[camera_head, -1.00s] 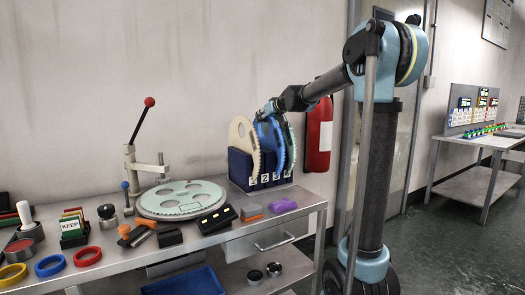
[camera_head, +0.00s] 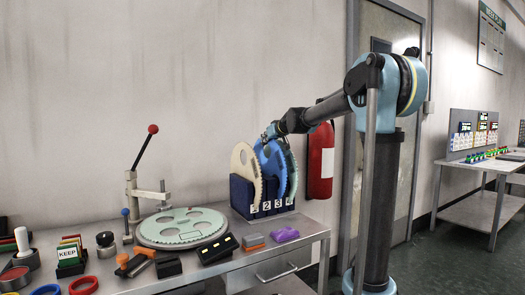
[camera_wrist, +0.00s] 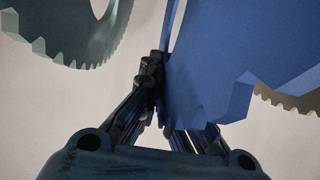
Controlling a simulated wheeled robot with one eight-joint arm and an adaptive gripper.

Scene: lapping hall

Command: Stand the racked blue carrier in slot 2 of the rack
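The blue carrier (camera_head: 273,160) is a toothed disc standing upright at the dark blue rack (camera_head: 242,194), between a cream carrier (camera_head: 243,160) on the left and a pale green carrier (camera_head: 292,170) on the right. My gripper (camera_head: 270,131) is at the blue carrier's upper edge. In the wrist view, my gripper's fingers (camera_wrist: 172,110) close around the edge of the blue carrier (camera_wrist: 215,65). The rack's front has white slot numbers. The carrier's lower edge is partly hidden, so I cannot tell which slot it is over or whether it is seated.
A lapping machine with a round plate (camera_head: 182,228) and a red-knobbed lever (camera_head: 146,145) stands left of the rack. Sponges and a purple cloth (camera_head: 285,235) lie in front. A red fire extinguisher (camera_head: 320,160) hangs on the wall to the right.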

